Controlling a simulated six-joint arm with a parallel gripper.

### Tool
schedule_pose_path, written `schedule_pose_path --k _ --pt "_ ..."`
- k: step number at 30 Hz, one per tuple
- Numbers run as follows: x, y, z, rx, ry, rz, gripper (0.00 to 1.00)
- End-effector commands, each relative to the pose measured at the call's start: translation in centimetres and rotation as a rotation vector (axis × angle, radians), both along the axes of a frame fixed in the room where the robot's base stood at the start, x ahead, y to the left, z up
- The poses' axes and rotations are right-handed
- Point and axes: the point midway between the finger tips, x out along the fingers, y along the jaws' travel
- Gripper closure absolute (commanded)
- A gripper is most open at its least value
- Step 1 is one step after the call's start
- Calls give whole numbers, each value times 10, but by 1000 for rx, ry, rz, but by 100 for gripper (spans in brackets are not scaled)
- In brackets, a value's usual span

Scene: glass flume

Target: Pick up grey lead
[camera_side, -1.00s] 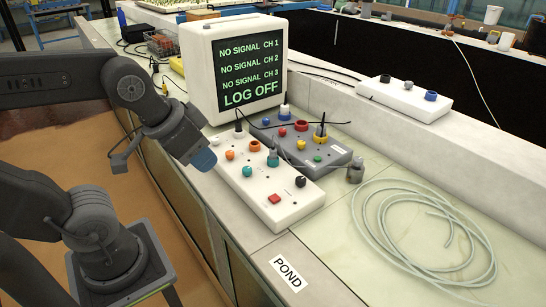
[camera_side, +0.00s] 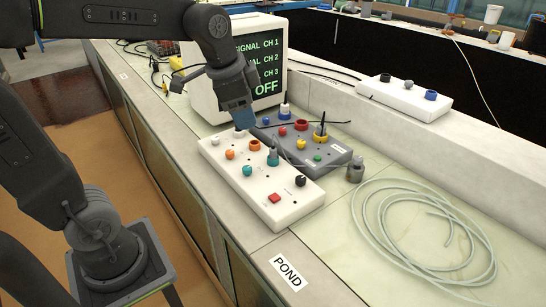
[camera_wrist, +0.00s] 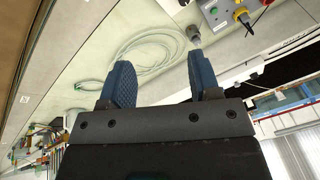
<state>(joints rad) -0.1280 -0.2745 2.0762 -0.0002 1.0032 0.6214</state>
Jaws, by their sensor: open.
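A pale grey lead lies loosely coiled (camera_side: 425,235) on the bench at the right; the coil also shows at the top of the wrist view (camera_wrist: 160,45). My gripper (camera_side: 238,120), with blue fingers, hangs over the white box's far end. It is open and empty in the wrist view (camera_wrist: 160,60).
A dark grey box (camera_side: 345,152) with coloured sockets and a black cable lies beside the white box. The monitor (camera_side: 205,95) stands close behind my gripper. A raised ledge carries another white box (camera_side: 410,97). Bench near the POND label (camera_side: 288,272) is clear.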

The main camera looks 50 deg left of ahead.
Motion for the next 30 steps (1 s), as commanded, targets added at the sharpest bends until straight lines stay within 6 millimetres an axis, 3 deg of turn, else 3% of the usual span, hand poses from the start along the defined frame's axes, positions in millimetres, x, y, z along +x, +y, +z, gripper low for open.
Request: schedule_pose_path --k 3,8,15,22,30 --pt "49 26 -7 58 76 -168 43" --pt "107 65 -28 115 165 -412 43" --pt "174 130 -88 145 275 -779 43" --pt "201 171 -137 142 319 -1014 43" --pt "205 179 -168 138 327 -1070 43"
